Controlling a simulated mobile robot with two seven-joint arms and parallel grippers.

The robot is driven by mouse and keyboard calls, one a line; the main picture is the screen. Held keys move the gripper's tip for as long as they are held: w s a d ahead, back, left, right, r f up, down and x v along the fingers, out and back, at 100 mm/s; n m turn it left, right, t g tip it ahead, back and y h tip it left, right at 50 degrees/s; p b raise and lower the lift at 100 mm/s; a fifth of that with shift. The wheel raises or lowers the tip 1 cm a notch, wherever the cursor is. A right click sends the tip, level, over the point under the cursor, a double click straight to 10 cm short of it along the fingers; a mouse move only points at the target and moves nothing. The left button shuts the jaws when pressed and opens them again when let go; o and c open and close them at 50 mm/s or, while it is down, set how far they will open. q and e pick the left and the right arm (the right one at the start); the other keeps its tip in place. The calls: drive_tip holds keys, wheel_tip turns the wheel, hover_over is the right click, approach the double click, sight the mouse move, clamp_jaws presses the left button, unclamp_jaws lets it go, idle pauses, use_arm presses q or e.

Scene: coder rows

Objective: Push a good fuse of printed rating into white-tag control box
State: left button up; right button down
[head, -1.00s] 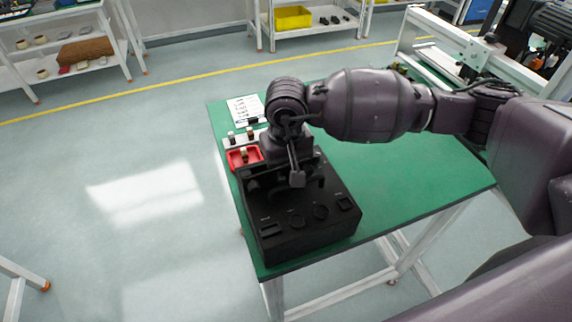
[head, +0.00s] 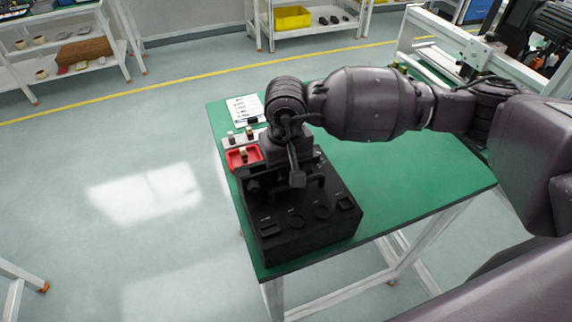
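A black control box (head: 310,232) with round and square panel parts stands at the near left corner of the green table. No white tag is clear on it. My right arm reaches in from the right, and its gripper (head: 296,178) points down over the back part of the box. The arm hides the fingertips' contact and whatever may be between them. A red tray (head: 233,165) beside the box holds a small pale and dark piece (head: 244,155), perhaps a fuse. Behind it a light holder (head: 227,141) carries several small pieces. My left gripper is not in view.
A printed sheet (head: 243,108) lies at the table's back left corner. The green table (head: 400,190) is clear to the right of the box, under my arm. A metal frame (head: 450,45) stands at the back right. Shelves with a yellow bin (head: 292,18) stand far behind.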

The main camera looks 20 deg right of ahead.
drive_tip(key=shift+f, duration=0.1)
idle(0.3)
drive_tip(key=shift+f, duration=0.1)
drive_tip(key=shift+f, duration=0.1)
idle(0.3)
drive_tip(key=c, duration=1)
unclamp_jaws()
drive_tip(key=shift+c, duration=0.2)
